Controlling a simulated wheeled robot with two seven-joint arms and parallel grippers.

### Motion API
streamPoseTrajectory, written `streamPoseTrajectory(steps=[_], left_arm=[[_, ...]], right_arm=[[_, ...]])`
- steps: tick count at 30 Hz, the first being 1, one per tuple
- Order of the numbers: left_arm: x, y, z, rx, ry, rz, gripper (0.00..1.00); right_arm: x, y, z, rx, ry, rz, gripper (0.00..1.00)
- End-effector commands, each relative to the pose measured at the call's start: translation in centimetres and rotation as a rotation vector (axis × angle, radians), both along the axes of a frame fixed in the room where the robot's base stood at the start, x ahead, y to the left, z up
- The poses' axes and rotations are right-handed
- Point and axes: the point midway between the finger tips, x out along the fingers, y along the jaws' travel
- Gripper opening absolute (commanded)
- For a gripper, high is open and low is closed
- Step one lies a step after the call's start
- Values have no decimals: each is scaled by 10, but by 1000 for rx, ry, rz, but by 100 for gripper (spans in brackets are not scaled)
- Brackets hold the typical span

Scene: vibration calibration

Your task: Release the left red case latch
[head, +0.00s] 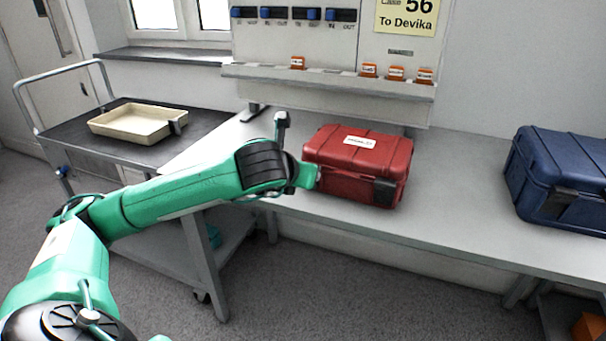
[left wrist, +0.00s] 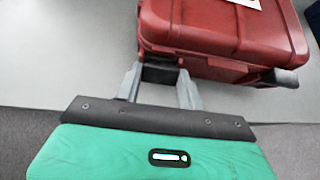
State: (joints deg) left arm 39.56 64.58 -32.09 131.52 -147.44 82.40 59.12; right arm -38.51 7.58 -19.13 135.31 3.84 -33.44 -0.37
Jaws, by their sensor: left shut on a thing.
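The red case (head: 358,152) stands closed on the bench, with a white label on its lid. It also shows in the left wrist view (left wrist: 215,35). My left gripper (head: 314,178) is at the left end of the case's front. In the left wrist view, my left gripper's fingers (left wrist: 160,84) are on either side of the dark left latch (left wrist: 160,73) and shut on it. In the head view that latch is hidden behind the gripper. The dark right latch (head: 384,191) is on the front's right side; it also shows in the left wrist view (left wrist: 281,78). My right gripper is not in view.
The grey bench (head: 455,225) has clear room between the red case and a blue case (head: 562,178) at the right. A cart (head: 75,140) with a cream tray (head: 135,122) stands at the left. A shelf (head: 330,82) with small orange blocks is behind the red case.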

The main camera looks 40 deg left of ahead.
Motion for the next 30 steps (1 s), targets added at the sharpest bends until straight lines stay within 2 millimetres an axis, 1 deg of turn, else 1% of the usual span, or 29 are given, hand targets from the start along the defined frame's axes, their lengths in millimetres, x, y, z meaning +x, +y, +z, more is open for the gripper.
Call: streamPoseTrajectory(steps=[8,9,12,20,23,26,30], left_arm=[[0,0,0,0,0,-1,16],[0,0,0,0,0,-1,43],[0,0,0,-1,0,-1,61],[0,0,0,0,0,0,61],[-4,-1,3,0,-1,-1,61],[-13,-2,10,0,-1,-1,61],[-37,-7,27,2,-4,-2,61]], right_arm=[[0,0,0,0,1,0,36],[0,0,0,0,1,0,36],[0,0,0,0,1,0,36],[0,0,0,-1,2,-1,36],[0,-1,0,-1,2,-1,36],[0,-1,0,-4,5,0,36],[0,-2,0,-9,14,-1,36]])
